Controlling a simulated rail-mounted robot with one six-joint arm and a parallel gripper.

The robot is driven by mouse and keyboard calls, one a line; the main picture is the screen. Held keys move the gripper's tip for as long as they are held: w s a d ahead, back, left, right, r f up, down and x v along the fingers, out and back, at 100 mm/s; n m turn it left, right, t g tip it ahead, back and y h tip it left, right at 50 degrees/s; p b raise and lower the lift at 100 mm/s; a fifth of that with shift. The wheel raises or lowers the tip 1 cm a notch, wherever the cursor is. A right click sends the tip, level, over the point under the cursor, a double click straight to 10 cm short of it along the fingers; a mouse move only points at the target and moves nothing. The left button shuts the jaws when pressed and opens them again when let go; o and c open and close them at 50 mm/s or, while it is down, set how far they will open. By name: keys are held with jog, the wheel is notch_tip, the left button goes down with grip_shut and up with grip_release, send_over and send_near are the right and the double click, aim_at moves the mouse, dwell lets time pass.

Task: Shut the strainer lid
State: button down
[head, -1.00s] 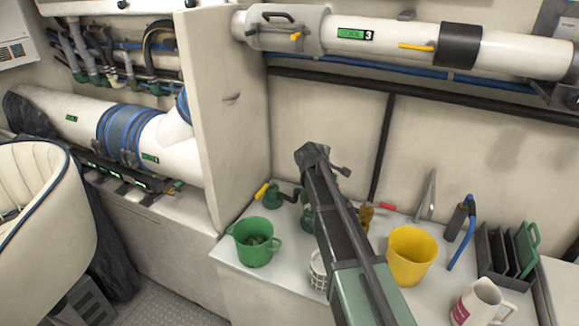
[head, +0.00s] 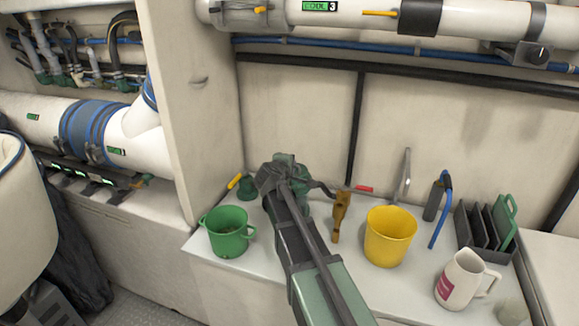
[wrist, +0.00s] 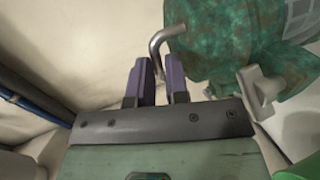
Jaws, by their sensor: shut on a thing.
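The strainer is a mottled green, weathered metal body (wrist: 235,40) at the upper right of the wrist view. A pale wing-shaped knob (wrist: 258,90) sticks out from its lower side. A bent silver metal handle (wrist: 158,45) comes off the green body and runs down between my gripper's two purple fingers (wrist: 160,78), which are shut on it. In the head view my gripper (head: 280,180) is at the back of the counter, and part of the green strainer (head: 291,162) shows behind it. My arm hides most of the strainer, and I cannot tell how far the lid is open.
A green jug (head: 228,236) stands left of my arm, with a yellow-handled green valve (head: 246,187) behind it. An amber tool (head: 340,217), a yellow bucket (head: 388,240), a white mug (head: 460,280) and a dark rack (head: 478,232) are to the right. White pipes run along the wall.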

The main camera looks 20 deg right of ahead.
jog(key=shift+s+f, duration=0.3)
jog(key=shift+f, duration=0.05)
jog(key=c, duration=1.5)
grip_release()
jog(key=shift+a, duration=0.1)
jog(key=p+v, duration=0.4)
jog(key=v, duration=0.6)
jog(key=shift+s+a+r, duration=0.15)
jog(key=shift+a+r, duration=0.05)
jog(key=shift+r, duration=0.1)
